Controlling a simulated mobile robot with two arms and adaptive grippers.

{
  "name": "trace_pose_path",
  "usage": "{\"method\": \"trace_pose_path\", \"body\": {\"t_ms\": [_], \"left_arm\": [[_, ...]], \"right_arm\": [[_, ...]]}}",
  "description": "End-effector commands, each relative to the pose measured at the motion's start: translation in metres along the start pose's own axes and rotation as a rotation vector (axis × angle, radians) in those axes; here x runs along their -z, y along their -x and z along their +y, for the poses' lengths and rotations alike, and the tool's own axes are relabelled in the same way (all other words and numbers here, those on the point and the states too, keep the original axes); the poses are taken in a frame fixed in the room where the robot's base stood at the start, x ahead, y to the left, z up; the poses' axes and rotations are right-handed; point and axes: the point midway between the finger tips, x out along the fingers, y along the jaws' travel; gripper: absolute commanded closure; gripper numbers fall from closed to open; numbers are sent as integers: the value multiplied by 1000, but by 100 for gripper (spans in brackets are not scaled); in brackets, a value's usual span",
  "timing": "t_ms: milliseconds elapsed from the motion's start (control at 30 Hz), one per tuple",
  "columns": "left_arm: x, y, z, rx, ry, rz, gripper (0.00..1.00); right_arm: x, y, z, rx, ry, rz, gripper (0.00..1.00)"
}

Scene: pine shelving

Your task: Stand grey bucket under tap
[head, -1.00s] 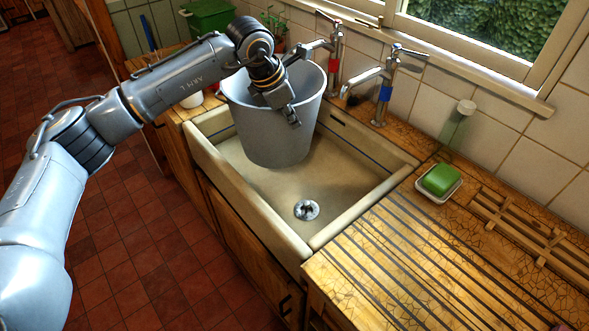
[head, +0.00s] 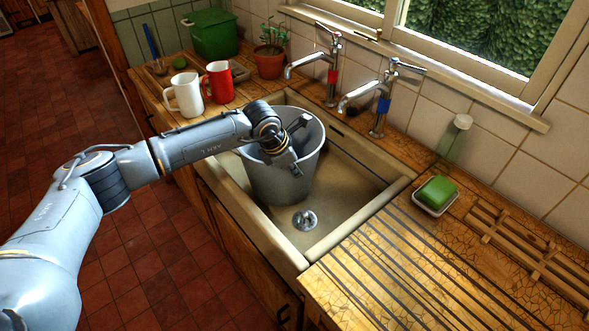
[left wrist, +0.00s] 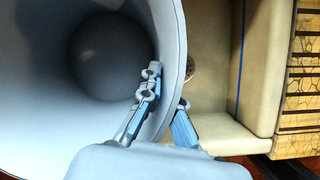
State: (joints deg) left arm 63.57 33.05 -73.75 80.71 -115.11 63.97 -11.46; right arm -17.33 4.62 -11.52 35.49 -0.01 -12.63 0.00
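The grey bucket (head: 270,181) is upright inside the pale sink (head: 358,207) in the head view. Its foot is close to the drain; I cannot tell whether it touches the sink floor. My left gripper (head: 294,146) is shut on the bucket's rim. In the left wrist view one finger of the gripper (left wrist: 168,92) is inside the bucket (left wrist: 40,115) and one outside. A red-banded tap (head: 332,72) and a blue-banded tap (head: 382,95) stand behind the sink. The blue-banded tap's spout appears just right of the rim. My right gripper is not in view.
A white mug (head: 186,94), a red mug (head: 219,82), a potted plant (head: 269,62) and a green container (head: 213,34) stand left of the taps. Green soap (head: 437,191) in a dish and a wooden rack (head: 530,245) lie right. The sink's right part is empty.

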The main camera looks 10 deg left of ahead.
Motion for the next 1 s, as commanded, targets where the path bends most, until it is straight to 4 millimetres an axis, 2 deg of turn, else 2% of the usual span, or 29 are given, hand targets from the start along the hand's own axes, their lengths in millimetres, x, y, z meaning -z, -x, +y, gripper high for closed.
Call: {"method": "trace_pose_path", "body": {"t_ms": [100, 267, 433, 767, 867, 1000], "left_arm": [[3, -9, -1, -1, 0, -2, 100], [4, -10, -1, -3, -1, -3, 100], [5, -11, -2, 0, 0, 0, 72], [4, -8, -1, -1, 0, -1, 72], [4, 1, -1, -2, -1, -4, 72], [5, 26, 0, -4, -1, -4, 72]], "right_arm": [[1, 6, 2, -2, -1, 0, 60], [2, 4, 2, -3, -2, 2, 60], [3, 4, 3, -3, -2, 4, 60], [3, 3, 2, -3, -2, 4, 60], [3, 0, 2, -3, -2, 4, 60], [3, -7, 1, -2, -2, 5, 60]]}}
